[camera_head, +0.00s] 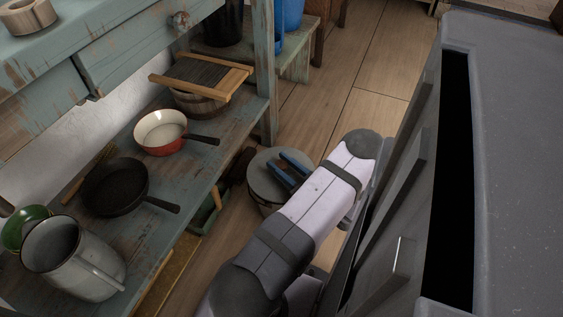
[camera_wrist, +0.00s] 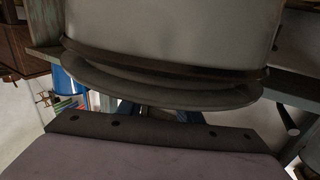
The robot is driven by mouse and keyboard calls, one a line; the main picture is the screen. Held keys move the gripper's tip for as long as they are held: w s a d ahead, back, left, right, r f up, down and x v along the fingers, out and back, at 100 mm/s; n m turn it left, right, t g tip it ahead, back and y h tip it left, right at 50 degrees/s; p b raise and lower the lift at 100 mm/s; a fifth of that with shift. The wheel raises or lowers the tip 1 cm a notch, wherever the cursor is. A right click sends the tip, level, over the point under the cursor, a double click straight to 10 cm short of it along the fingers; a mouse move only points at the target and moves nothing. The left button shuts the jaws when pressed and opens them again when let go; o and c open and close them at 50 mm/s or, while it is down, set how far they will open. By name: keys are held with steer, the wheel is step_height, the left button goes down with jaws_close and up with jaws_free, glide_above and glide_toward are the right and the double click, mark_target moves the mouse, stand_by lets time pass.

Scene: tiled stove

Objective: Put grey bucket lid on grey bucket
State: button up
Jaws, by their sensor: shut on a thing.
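The grey bucket lid (camera_head: 259,183) is a round flat disc in the head view. It lies over the mouth of the grey bucket (camera_head: 266,208), which stands on the floor beside the wooden shelf. My gripper (camera_head: 289,170) has its blue fingers at the top of the lid, shut on it around the middle. In the wrist view, which looks upside down, the bucket's pale wall (camera_wrist: 170,28) fills the top and the lid (camera_wrist: 160,90) shows as a disc against its dark rim. I cannot tell whether the lid sits fully flush. The lid's handle is mostly hidden by my fingers.
The shelf (camera_head: 160,222) left of the bucket holds a red pan (camera_head: 160,133), a black pan (camera_head: 115,187) and a grey metal pitcher (camera_head: 75,260). A washboard (camera_head: 200,77) lies on a wooden tub. Open floor (camera_head: 350,110) lies behind the bucket.

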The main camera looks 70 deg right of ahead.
steer(key=shift+f, duration=0.35)
steer(key=o, duration=1.3)
step_height(320, 180, up, 10)
steer(key=p, duration=0.6)
steer(key=shift+r, duration=0.15)
